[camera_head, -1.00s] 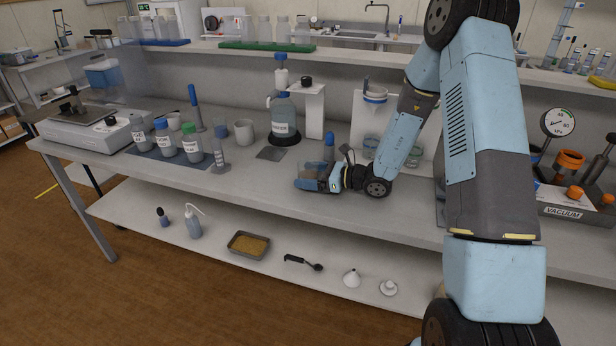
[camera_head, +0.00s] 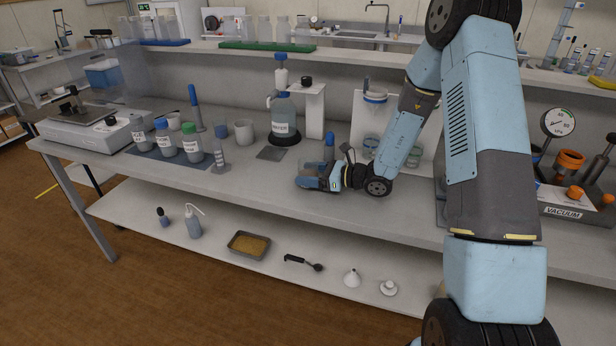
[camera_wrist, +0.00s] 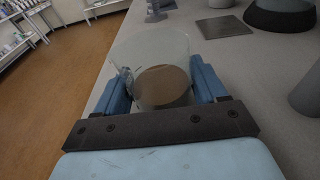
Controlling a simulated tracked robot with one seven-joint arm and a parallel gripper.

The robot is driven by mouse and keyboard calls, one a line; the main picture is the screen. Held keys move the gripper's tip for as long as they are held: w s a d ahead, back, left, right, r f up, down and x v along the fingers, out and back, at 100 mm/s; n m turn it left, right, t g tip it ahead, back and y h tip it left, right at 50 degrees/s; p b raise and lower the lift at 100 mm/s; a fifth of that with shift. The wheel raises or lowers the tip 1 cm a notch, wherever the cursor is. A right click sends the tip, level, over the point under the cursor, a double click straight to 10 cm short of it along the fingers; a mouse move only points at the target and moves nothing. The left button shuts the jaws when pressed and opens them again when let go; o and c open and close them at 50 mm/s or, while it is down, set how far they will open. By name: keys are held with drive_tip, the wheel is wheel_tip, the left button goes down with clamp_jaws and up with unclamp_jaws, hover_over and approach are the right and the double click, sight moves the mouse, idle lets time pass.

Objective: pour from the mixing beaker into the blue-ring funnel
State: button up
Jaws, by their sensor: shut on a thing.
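My gripper (camera_head: 316,180) is low over the front part of the bench, left of the funnel stand. In the wrist view my gripper (camera_wrist: 170,92) is shut on a clear glass beaker (camera_wrist: 150,52), with one blue finger on each side. Brown contents (camera_wrist: 163,86) show inside the beaker.
A labelled bottle (camera_head: 284,118) stands on a dark round base behind my gripper, with a grey square pad (camera_head: 271,153) in front. A vacuum unit (camera_head: 572,198) is at the right.

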drive_tip(key=shift+r, duration=1.35)
